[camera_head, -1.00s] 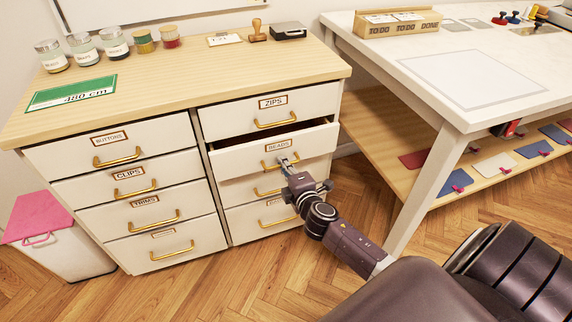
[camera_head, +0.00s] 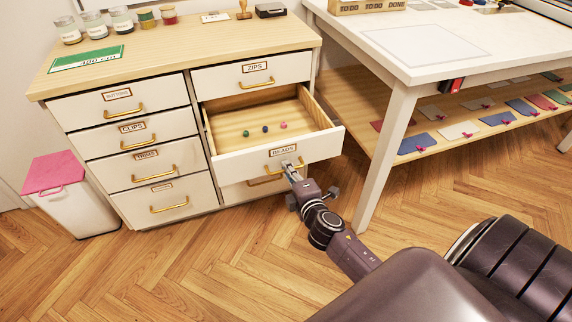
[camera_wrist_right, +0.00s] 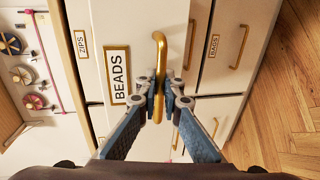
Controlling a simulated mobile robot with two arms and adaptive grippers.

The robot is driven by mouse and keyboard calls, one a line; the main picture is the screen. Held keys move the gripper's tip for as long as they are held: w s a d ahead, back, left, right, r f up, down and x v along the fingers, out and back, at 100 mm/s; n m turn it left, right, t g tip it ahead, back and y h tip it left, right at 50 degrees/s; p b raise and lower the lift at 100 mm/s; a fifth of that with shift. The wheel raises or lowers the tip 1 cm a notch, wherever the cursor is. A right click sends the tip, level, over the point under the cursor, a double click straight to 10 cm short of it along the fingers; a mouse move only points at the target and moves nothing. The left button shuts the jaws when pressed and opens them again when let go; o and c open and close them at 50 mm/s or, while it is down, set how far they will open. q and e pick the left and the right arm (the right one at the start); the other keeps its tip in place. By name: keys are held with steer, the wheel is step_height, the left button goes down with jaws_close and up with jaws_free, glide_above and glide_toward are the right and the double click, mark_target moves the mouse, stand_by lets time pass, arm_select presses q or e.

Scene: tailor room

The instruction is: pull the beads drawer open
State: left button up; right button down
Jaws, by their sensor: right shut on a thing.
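The beads drawer (camera_head: 262,162) stands well out from the cabinet, second from the top in the right column. Its wooden inside shows, with a few small beads (camera_head: 265,129) in green, dark blue and pink on its floor. My right gripper (camera_head: 291,165) is shut on the drawer's gold handle. In the right wrist view the fingers (camera_wrist_right: 159,103) close around the gold handle (camera_wrist_right: 160,60), beside the BEADS label (camera_wrist_right: 117,76). My left gripper is not in view.
The zips drawer (camera_head: 225,81) above is closed. The left-column drawers (camera_head: 125,138) are closed. A white table (camera_head: 380,150) with a low shelf stands to the right. A pink-lidded bin (camera_head: 56,173) stands at the left. Wooden floor in front is clear.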

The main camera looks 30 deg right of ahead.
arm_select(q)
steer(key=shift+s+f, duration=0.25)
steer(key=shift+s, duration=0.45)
arm_select(e)
steer(key=shift+v, duration=0.8)
steer(key=shift+f, duration=0.2)
steer(key=c, duration=2.4)
jaws_free()
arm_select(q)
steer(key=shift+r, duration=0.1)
arm_select(e)
steer(key=shift+s, duration=0.1)
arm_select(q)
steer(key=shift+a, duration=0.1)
arm_select(e)
steer(key=v, duration=1.2)
